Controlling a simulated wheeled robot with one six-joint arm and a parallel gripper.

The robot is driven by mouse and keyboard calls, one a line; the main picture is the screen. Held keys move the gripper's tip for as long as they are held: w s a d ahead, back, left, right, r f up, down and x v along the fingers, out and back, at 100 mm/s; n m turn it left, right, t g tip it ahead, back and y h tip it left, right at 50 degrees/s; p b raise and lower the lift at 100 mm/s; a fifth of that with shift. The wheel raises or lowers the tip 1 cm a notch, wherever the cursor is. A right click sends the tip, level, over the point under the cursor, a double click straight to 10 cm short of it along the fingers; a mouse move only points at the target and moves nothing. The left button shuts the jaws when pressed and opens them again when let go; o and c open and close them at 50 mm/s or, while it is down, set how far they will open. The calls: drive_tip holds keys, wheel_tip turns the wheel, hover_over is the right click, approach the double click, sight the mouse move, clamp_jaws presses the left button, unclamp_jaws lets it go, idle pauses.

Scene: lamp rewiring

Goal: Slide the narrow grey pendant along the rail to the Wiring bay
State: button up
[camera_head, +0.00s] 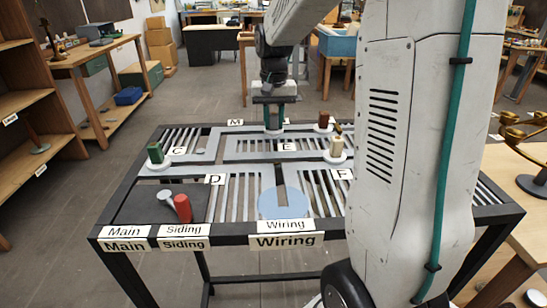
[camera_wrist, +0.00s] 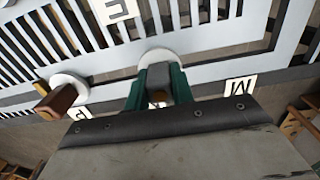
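The narrow grey pendant (camera_wrist: 158,80) stands upright on a white round base (camera_wrist: 158,56) on the pale rail frame. My gripper (camera_wrist: 158,92) has its green fingers on both sides of it, with no clear gap. In the head view my gripper (camera_head: 275,117) points down at the far side of the table, near the M label, and the pendant is mostly hidden by the fingers. The Wiring bay (camera_head: 283,205) is a pale blue disc at the near edge, behind the Wiring sign (camera_head: 286,240). A dark slot runs into it from the rails.
A green pendant (camera_head: 155,153) stands at the left near C. A cream pendant (camera_head: 336,146) stands right of E; a brown pendant (camera_head: 324,119) stands behind it. A red pendant (camera_head: 183,208) lies tipped on the dark Siding area. The Wiring disc is clear.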

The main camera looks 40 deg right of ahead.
drive_tip(key=shift+w+a, duration=1.3)
drive_tip(key=shift+a, duration=0.65)
drive_tip(key=shift+w+a, duration=1.3)
drive_tip(key=shift+a, duration=0.6)
drive_tip(key=shift+w+a, duration=1.3)
drive_tip(key=shift+a, duration=0.65)
drive_tip(key=shift+s+a, duration=1.3)
drive_tip(key=shift+s, duration=0.65)
drive_tip(key=shift+s+a, duration=1.3)
drive_tip(key=shift+s, duration=0.65)
drive_tip(key=shift+s+a, duration=1.3)
drive_tip(key=shift+s, duration=0.65)
drive_tip(key=shift+s+d, duration=1.3)
drive_tip(key=shift+d, duration=0.65)
drive_tip(key=shift+s+d, duration=1.35)
drive_tip(key=shift+d, duration=0.55)
drive_tip(key=shift+s+d, duration=1.3)
drive_tip(key=shift+d, duration=0.65)
drive_tip(key=shift+s+a, duration=1.3)
drive_tip(key=shift+s, duration=0.6)
drive_tip(key=shift+s+a, duration=1.35)
drive_tip(key=shift+s, duration=0.6)
drive_tip(key=shift+s+a, duration=1.3)
drive_tip(key=shift+s, duration=0.6)
